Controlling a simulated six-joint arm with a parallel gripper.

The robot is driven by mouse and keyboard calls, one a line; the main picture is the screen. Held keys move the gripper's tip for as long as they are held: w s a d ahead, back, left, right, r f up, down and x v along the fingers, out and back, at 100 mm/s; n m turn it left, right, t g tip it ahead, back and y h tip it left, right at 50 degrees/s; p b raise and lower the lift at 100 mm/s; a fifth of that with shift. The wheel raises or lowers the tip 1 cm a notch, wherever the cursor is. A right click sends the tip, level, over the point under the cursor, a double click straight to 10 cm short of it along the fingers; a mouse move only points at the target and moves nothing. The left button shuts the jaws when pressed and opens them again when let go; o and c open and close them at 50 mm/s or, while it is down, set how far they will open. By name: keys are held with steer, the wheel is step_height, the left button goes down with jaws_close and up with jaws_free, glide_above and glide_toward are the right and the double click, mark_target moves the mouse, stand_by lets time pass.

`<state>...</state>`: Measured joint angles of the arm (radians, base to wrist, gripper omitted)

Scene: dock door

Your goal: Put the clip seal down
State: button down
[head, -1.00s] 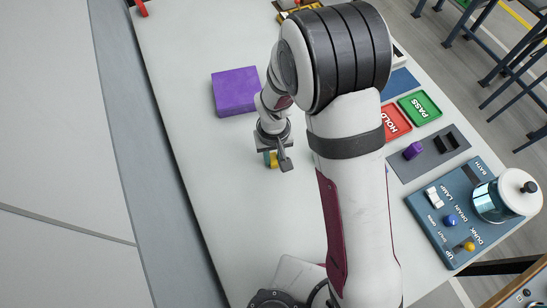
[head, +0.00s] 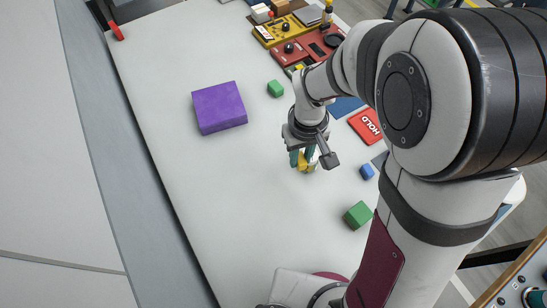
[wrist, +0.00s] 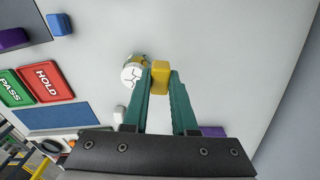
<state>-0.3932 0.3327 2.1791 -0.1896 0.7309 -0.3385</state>
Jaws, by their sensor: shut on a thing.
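My gripper (wrist: 160,82) has its two teal fingers shut on a small yellow block-like piece, which I take to be the clip seal (wrist: 161,70). In the head view my gripper (head: 304,162) points down over the light table, with the yellow clip seal (head: 303,165) low between the fingers. Whether it touches the table is unclear. A white-faced round thing with a yellowish band (wrist: 133,72) stands right beside the left fingertip in the wrist view. Whether they touch is unclear.
A purple block (head: 219,108) lies left of my gripper. The red HOLD tray (head: 365,125) is to the right. The table (head: 215,190) is bare at front left.

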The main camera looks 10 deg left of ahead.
steer(key=w+a+r+n, duration=0.1)
steer(key=w+a+r, duration=0.2)
steer(key=w+a, duration=0.35)
steer(key=w+a+r+n, duration=0.2)
steer(key=w+a+r, duration=0.15)
steer(key=w, duration=0.65)
glide_above(230, 106)
step_height(230, 106, down, 8)
steer(key=shift+r, duration=0.25)
step_height(230, 106, down, 3)
steer(key=shift+f, duration=0.45)
steer(key=shift+f, duration=0.15)
steer(key=c, duration=0.7)
jaws_free()
